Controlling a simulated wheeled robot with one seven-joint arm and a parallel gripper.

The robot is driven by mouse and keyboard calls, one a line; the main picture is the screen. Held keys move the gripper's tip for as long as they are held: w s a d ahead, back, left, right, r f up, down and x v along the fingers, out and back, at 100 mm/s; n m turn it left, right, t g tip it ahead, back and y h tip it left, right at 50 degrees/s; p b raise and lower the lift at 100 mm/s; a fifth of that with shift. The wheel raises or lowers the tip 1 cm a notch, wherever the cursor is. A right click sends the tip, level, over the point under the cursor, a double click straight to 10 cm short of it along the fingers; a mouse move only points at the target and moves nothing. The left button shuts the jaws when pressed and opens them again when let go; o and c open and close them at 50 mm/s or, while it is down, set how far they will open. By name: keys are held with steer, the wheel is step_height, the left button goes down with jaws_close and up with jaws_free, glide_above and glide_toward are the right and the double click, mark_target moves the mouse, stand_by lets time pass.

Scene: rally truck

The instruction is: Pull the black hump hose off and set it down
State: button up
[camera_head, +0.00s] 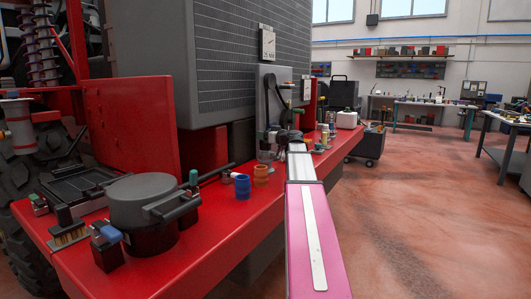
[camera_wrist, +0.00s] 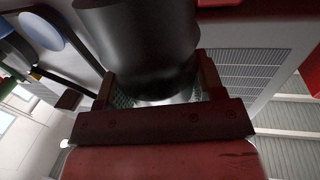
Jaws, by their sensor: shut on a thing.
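The black hump hose (camera_wrist: 140,35) fills the top middle of the wrist view as a wide, smooth black cylinder. My gripper (camera_wrist: 158,85) has one finger on each side of it and is shut on it. A pale, shiny round end shows at the hose's lower edge, between the fingers. In the head view my gripper (camera_head: 284,138) is far down the red bench, in front of a grey upright panel. The hose is small and dark there, and I cannot tell whether it still touches a fitting.
The red bench (camera_head: 215,262) carries a black lidded pot (camera_head: 142,200), blue rings (camera_head: 242,187), orange rings (camera_head: 261,176) and a brush (camera_head: 68,236). A white canister (camera_head: 346,119) stands at the far end. Some red surface near the rings is clear.

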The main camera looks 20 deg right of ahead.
steer(key=shift+r, duration=0.4)
steer(key=shift+r, duration=1.95)
